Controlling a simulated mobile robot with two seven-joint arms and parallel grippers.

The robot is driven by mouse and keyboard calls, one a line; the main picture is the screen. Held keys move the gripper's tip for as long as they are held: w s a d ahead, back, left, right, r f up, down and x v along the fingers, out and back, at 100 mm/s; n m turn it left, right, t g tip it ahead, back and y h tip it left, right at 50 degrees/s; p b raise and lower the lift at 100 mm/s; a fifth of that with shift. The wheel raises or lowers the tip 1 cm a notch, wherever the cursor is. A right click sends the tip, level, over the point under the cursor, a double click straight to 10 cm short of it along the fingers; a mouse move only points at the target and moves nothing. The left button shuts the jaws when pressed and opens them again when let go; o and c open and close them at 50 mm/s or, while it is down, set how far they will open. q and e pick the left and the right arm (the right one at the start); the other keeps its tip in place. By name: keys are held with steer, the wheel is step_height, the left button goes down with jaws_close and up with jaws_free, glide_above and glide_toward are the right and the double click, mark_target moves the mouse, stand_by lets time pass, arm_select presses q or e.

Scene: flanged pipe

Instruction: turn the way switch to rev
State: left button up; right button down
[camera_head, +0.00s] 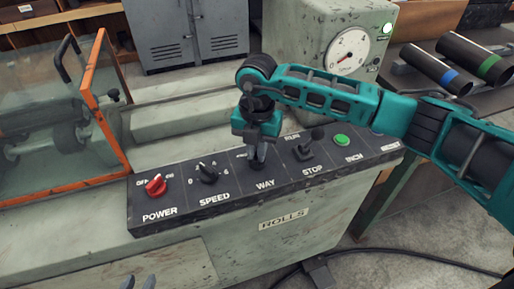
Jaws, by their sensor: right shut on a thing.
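The way switch (257,166) is on the sloped dark control panel (240,205), above the label WAY. It is largely hidden by my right gripper (257,160), which comes down on it from above and is shut on it. The switch's exact setting and most of its position marks are covered. Two grey fingertips of my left gripper (139,284) show at the bottom edge, apart, with nothing seen between them, well below the panel.
An orange-framed clear guard (103,100) stands at left. A gauge (348,51) is behind. Pipes (434,67) lie at right.

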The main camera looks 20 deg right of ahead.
steer(key=c, duration=1.2)
jaws_free()
steer(key=shift+o, duration=0.2)
step_height(320, 180, up, 13)
steer(key=shift+f, duration=0.1)
